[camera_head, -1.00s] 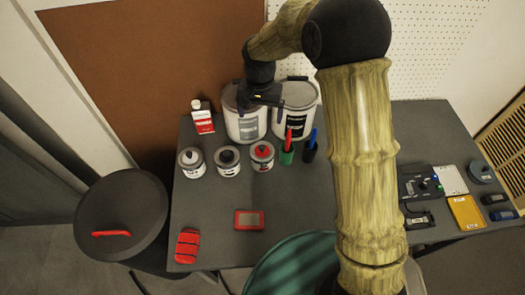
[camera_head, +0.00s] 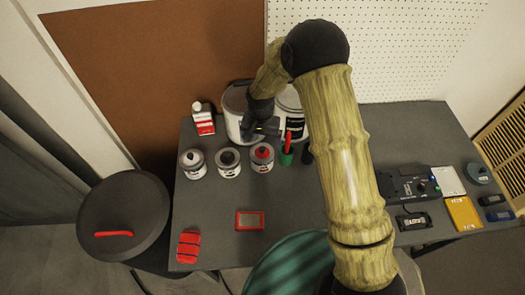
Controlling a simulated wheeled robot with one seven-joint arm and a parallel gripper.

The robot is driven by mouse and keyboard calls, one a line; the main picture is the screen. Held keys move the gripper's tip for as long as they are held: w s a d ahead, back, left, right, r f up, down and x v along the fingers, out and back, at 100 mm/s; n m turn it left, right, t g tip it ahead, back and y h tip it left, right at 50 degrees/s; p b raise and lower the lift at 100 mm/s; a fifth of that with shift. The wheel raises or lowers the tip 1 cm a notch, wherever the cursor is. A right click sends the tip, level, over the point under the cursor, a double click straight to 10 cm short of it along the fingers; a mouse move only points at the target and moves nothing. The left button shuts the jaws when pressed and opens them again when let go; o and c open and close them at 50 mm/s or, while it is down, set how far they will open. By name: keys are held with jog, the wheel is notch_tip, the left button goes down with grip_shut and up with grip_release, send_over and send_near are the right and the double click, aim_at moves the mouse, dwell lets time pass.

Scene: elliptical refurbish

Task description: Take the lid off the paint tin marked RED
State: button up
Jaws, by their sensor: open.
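The label writing is too small to read, so I cannot confirm which is marked RED. My gripper (camera_head: 261,130) is open and empty, pointing down just behind and above the red-knobbed tin, apart from it. It partly hides the large tins behind.
Two large tins, left (camera_head: 233,118) and right (camera_head: 291,104), stand behind my gripper. A green holder with a red pen (camera_head: 287,157) is close right of the red-knobbed tin. A red-and-white bottle (camera_head: 203,124) stands back left.

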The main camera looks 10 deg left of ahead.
aim_at(262, 148)
jog(key=shift+f, duration=0.15)
jog(key=shift+f, duration=0.15)
jog(key=shift+w+d+f+p, duration=0.15)
jog(key=shift+f+p, duration=0.6)
jog(key=shift+f, duration=1.7)
jog(key=c, duration=0.7)
